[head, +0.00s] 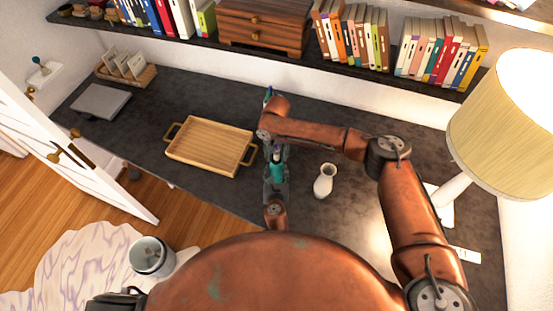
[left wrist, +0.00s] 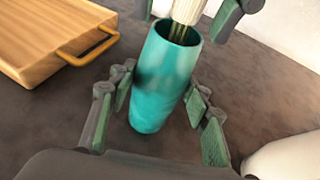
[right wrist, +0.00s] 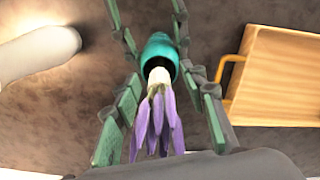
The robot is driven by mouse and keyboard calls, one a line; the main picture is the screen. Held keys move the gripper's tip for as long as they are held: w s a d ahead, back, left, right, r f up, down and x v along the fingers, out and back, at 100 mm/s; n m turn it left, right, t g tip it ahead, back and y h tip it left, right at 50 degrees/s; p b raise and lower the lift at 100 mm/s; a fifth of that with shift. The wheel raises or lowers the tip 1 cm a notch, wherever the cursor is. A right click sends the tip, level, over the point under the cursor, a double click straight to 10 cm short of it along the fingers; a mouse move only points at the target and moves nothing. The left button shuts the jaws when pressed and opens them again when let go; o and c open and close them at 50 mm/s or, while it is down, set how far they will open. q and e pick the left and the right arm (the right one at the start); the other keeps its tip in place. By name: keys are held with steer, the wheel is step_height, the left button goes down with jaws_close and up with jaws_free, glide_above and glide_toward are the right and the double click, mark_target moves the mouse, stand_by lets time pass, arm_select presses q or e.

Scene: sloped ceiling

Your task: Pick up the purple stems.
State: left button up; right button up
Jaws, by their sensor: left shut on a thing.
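The teal vase (left wrist: 162,85) stands on the dark desk between the fingers of my left gripper (left wrist: 160,105), which is shut on it. The vase also shows in the head view (head: 277,170). The purple stems (right wrist: 157,125) are a bundle with a pale wrapped part, their lower ends inside the vase mouth. In the left wrist view only the pale part and thin green stalks (left wrist: 180,32) show. My right gripper (right wrist: 160,135) is above the vase with its fingers apart on both sides of the stems, not visibly touching them.
A wooden tray (head: 210,124) with brass handles lies left of the vase. A white vase (head: 324,181) stands close on the right. A lamp (head: 500,120) is at the far right. A shelf (head: 300,52) with books and a wooden box runs along the back.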

steer(key=shift+c, duration=0.3)
jaws_close()
step_height(320, 180, up, 18)
steer(key=shift+r, duration=0.1)
stand_by(0.4)
arm_select(q)
steer(key=o, duration=1.4)
